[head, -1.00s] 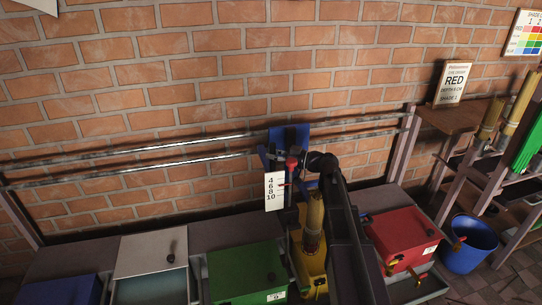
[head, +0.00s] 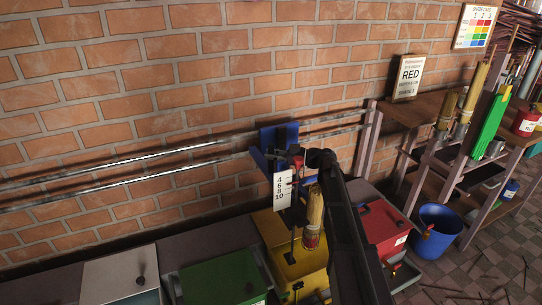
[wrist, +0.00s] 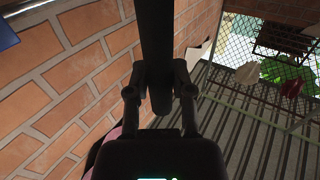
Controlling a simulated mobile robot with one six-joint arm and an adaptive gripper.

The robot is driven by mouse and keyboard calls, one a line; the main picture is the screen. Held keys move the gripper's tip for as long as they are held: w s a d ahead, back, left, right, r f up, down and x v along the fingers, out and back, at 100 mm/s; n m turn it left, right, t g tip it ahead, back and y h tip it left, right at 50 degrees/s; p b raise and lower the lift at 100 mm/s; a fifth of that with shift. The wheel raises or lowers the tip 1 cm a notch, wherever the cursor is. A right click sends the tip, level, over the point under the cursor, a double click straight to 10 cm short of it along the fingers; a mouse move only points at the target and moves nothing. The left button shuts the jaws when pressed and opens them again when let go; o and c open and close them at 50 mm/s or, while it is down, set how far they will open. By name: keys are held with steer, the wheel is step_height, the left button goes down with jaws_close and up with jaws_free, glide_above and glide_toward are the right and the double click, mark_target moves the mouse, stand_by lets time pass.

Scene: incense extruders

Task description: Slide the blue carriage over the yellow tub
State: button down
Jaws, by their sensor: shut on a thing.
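The blue carriage (head: 279,136) rides on two metal rails along the brick wall. It bears a white scale card (head: 283,190) and a tan cylinder (head: 314,208) with a red lower end. The yellow tub (head: 271,229) is below the carriage, with a thin dark rod hanging over it. My gripper (head: 301,168) is at the carriage's front, close to a red knob. In the wrist view, my gripper (wrist: 160,98) is shut on a dark upright bar (wrist: 156,45). My arm hides part of the yellow tub's right side.
A green tub (head: 220,275) and a white tub (head: 118,275) stand left of the yellow tub. A red tub (head: 380,225) stands right of it. The rails (head: 130,162) run clear to the left; a post (head: 368,140) ends them at the right.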

steer(key=shift+w+a+r, duration=0.1)
steer(key=shift+c, duration=2.4)
jaws_free()
steer(key=shift+a, duration=0.1)
steer(key=v, duration=1.2)
